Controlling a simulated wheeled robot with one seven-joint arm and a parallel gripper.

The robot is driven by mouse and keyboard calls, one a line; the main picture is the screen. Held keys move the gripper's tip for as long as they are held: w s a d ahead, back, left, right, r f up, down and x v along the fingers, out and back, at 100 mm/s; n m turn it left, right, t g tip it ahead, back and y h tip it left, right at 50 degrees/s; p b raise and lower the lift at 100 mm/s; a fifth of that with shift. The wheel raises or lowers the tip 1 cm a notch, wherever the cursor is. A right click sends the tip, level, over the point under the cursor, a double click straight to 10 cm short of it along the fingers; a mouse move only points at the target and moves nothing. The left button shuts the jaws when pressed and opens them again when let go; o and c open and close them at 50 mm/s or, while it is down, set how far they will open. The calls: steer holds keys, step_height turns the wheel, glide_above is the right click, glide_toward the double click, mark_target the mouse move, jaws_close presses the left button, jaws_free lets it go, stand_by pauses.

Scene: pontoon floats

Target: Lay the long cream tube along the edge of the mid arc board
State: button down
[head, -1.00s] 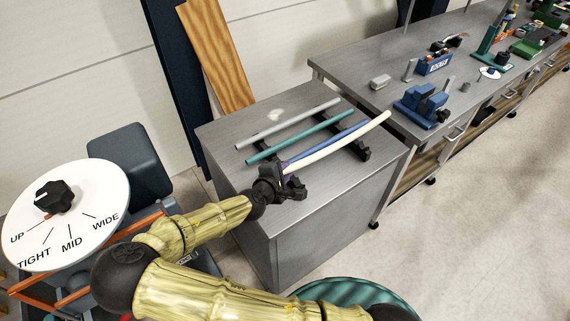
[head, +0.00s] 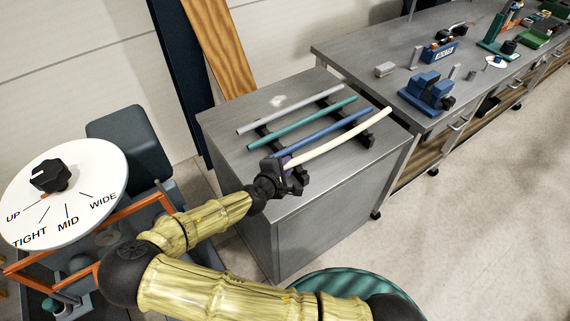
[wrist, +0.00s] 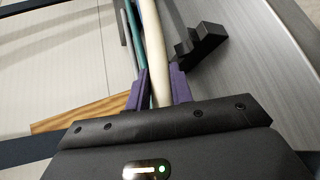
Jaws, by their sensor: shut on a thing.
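The long cream tube (head: 340,136) is slightly bowed and reaches up and right from my gripper (head: 291,170), over the front right part of the grey cabinet top. My gripper is shut on its near end. In the wrist view, the purple-lined fingers (wrist: 158,88) stand on both sides of the cream tube (wrist: 152,45), which runs away from the camera. Whether it clears the rack there, I cannot tell. I cannot pick out an arc board for certain in either view.
Grey (head: 290,109), teal (head: 302,125) and blue (head: 322,132) tubes lie on black rack bars on the cabinet top (head: 232,112). A white dial (head: 75,185) marked UP, TIGHT, MID and WIDE stands left. A workbench (head: 350,60) with a blue vise (head: 428,90) stands behind right. A ribbed teal round thing (head: 345,283) shows at the bottom.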

steer(key=shift+d+f+b, duration=0.1)
steer(key=shift+f+b, duration=0.75)
steer(key=shift+f, duration=0.75)
steer(key=c, duration=1.1)
jaws_free()
steer(key=shift+c, duration=0.2)
steer(key=shift+r, duration=0.15)
